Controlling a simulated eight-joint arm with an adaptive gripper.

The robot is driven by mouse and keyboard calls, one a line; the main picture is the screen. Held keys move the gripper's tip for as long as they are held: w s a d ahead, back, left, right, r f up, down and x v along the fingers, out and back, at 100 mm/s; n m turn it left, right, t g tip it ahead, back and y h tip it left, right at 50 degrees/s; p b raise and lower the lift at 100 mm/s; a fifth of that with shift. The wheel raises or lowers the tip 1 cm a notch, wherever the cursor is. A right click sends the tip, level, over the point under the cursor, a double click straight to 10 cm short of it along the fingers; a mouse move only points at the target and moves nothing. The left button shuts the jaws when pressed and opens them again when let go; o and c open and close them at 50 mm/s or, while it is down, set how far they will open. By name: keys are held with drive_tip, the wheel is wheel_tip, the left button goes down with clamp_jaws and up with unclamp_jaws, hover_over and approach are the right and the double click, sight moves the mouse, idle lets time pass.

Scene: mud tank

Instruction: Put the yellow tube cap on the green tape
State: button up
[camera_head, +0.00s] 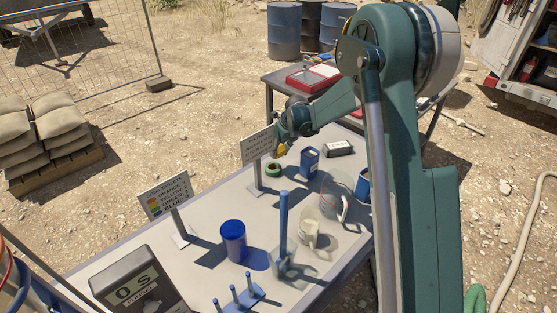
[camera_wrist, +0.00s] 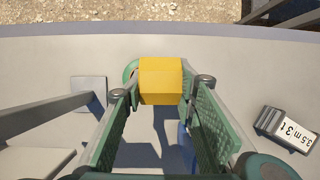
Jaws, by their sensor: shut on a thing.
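The yellow tube cap (camera_wrist: 160,82) is held between the fingers of my gripper (camera_wrist: 161,92) in the wrist view. In the head view the cap (camera_head: 281,149) shows as a small yellow spot at the tip of my gripper (camera_head: 283,146), above the table. The green tape (camera_head: 273,168) is a small ring lying flat near the table's far edge, just below and left of the cap in the head view. In the wrist view only a sliver of the green tape (camera_wrist: 129,71) shows, left of the cap; the cap hides the rest.
A sign on a stand (camera_head: 257,150) rises just left of the tape. A blue box (camera_head: 309,160) and a dark labelled box (camera_head: 339,148) stand to its right. A clear jug (camera_head: 336,195), a beige mug (camera_head: 309,228) and a blue cup (camera_head: 233,240) stand nearer.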

sight(279, 165)
drive_tip(key=shift+f, duration=0.15)
drive_tip(key=shift+f, duration=2.2)
drive_tip(key=shift+f+b, duration=0.15)
drive_tip(key=shift+b, duration=0.2)
drive_tip(key=o, duration=0.9)
drive_tip(key=p+v, duration=0.1)
drive_tip(key=v, duration=1)
drive_tip(key=shift+r, duration=0.35)
drive_tip(key=shift+s+d+r, duration=0.1)
drive_tip(key=shift+s+r, duration=0.05)
drive_tip(key=shift+r, duration=0.15)
